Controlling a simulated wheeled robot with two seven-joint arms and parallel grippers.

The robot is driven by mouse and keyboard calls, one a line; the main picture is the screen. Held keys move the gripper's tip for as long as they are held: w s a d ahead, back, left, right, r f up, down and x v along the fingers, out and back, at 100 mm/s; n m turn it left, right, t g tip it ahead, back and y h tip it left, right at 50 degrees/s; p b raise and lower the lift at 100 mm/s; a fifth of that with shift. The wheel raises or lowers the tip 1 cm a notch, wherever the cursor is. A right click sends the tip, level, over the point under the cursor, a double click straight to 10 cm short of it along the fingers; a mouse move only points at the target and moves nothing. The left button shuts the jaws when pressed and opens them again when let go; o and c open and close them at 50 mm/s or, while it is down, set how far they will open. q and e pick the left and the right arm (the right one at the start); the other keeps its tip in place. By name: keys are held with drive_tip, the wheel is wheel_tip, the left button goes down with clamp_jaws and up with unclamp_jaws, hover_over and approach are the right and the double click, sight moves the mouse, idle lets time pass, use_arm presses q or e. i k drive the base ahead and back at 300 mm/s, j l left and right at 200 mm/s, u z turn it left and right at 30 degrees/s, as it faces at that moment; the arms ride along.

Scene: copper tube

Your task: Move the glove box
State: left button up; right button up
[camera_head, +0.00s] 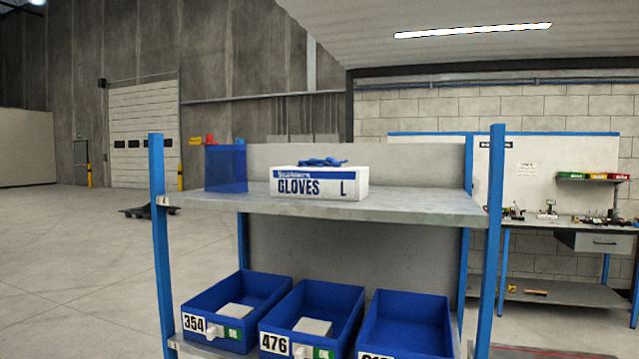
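The glove box (319,184) is a white carton with a blue band and the words "GLOVES L" on its front. Blue gloves (323,162) stick out of its top. It stands upright near the front edge of the grey upper shelf (420,207), about the middle of the rack. Neither of my grippers shows in the head view.
Blue posts (160,245) and (490,240) frame the rack's front. A blue panel (225,168) stands at the shelf's left end. Blue bins (235,300) with number labels fill the lower shelf. The upper shelf is bare right of the box. A workbench (560,225) stands behind right.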

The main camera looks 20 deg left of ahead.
sight(313, 178)
drive_tip(key=i+l+u, duration=0.25)
drive_tip(key=i, duration=0.2)
drive_tip(key=i+l+u, duration=0.25)
drive_tip(key=i, duration=0.2)
